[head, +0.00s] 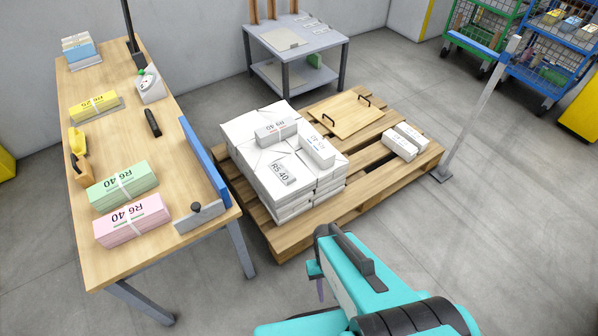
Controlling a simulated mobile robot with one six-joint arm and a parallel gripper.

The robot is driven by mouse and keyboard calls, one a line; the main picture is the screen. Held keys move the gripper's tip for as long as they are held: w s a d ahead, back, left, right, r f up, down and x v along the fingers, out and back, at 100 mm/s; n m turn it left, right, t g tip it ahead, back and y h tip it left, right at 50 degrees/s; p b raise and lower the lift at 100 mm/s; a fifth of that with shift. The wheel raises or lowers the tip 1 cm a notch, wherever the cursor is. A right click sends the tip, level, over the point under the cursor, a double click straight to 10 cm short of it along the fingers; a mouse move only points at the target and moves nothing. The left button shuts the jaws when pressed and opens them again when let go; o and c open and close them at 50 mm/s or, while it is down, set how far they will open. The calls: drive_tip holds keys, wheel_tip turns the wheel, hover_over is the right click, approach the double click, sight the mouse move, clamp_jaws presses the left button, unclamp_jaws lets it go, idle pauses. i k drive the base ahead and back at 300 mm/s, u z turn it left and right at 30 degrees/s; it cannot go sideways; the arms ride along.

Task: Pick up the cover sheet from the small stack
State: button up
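I cannot tell which stack is the small one. One candidate is the low white pair of bundles (405,140) at the right of the wooden pallet (290,238). A flat wooden board with two black handles (346,115) lies behind. No separate cover sheet can be made out with certainty. My teal and black arm is at bottom centre, in front of the pallet; its fingertips cannot be made out.
A wooden table (150,80) at left holds a green bundle (123,186), a pink bundle (132,220), a yellow bundle (94,105) and a blue-topped stack (78,48). A grey post (480,110) stands right of the pallet.

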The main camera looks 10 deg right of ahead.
sight(285, 176)
drive_tip(key=z, duration=0.2)
drive_tip(key=k, duration=1.45)
drive_tip(key=u, duration=1.15)
drive_tip(key=i, duration=1)
drive_tip(key=z, duration=0.1)
